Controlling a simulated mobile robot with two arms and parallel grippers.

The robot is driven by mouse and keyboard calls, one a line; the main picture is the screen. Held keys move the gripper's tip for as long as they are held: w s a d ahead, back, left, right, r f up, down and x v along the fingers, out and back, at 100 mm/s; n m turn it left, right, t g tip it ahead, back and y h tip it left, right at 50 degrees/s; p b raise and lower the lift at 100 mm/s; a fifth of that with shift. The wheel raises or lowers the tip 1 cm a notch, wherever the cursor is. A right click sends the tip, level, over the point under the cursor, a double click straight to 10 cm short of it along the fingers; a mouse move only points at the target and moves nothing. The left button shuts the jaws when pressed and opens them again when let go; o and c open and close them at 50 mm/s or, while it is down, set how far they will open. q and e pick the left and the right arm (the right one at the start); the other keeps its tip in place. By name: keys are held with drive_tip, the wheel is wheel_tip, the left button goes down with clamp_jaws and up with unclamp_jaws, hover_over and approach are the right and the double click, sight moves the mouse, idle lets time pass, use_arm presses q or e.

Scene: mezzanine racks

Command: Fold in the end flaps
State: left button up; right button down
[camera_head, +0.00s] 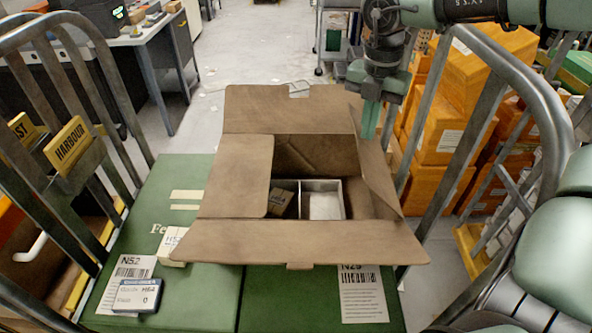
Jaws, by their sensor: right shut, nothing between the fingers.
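An open brown cardboard box (300,242) stands on a green surface in the middle of the view. Its left end flap (236,175) lies folded in over the left part of the opening. Its right end flap (378,178) stands up, tilted. The back flap (285,108) and the front flap lie spread outward. Inside are a small brown carton (284,198) and a white divided insert (324,204). My right gripper (370,132) is shut and empty, pointing down at the far end of the right flap; I cannot tell whether it touches. My left gripper is not in view.
Metal cart rails rise at left (92,85) and right (490,95). A small labelled box (136,296) and a cream box (176,246) sit left of the carton. Orange boxes (440,130) are stacked behind the right rail.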

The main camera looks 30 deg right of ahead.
sight(365, 145)
drive_tip(key=shift+f, duration=0.2)
drive_tip(key=shift+f+b, duration=1.9)
drive_tip(key=shift+b, duration=0.15)
drive_tip(key=shift+s+a+f, duration=0.1)
drive_tip(key=shift+a+f, duration=0.1)
drive_tip(key=shift+f, duration=0.1)
drive_tip(key=r+p, duration=0.4)
drive_tip(key=r, duration=0.4)
drive_tip(key=shift+d+r, duration=0.2)
